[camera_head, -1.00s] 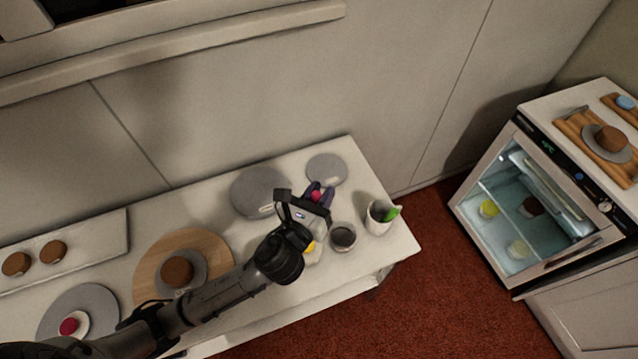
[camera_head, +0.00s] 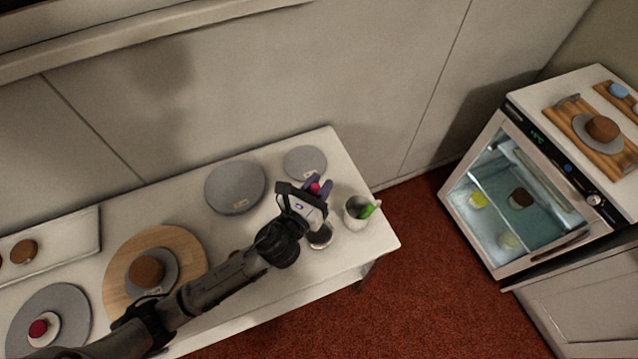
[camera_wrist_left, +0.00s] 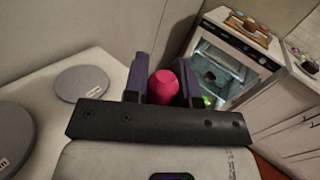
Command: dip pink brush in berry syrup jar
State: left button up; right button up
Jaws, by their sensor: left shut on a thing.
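My left gripper (camera_head: 318,188) is shut on the pink brush (camera_head: 315,187), whose pink end sticks up between the purple fingers. The pink end also shows in the left wrist view (camera_wrist_left: 162,87), between the two fingers. In the head view the gripper is above or just behind a small jar (camera_head: 320,240) with dark contents, partly covered by my gripper. I cannot read a label or tell whether the brush's lower end is inside it; that end is hidden. My right gripper is not in view.
A white cup (camera_head: 351,220) holding a green-handled tool (camera_head: 368,210) stands right of the jar. Grey turntables (camera_head: 235,187) (camera_head: 305,162) lie behind. A wooden board (camera_head: 112,275) with a cake (camera_head: 146,271) is left. A glass-front fridge (camera_head: 515,205) stands far right.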

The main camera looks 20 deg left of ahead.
pick_arm(q)
notch_tip(320, 180, down, 10)
jog(key=b, duration=0.8)
dwell(0.7)
jog(key=shift+r, duration=0.15)
dwell(0.4)
notch_tip(320, 180, up, 6)
jog(key=p, duration=0.7)
jog(key=shift+r+p, duration=0.2)
jog(key=shift+p, duration=0.15)
jog(key=shift+r, duration=0.1)
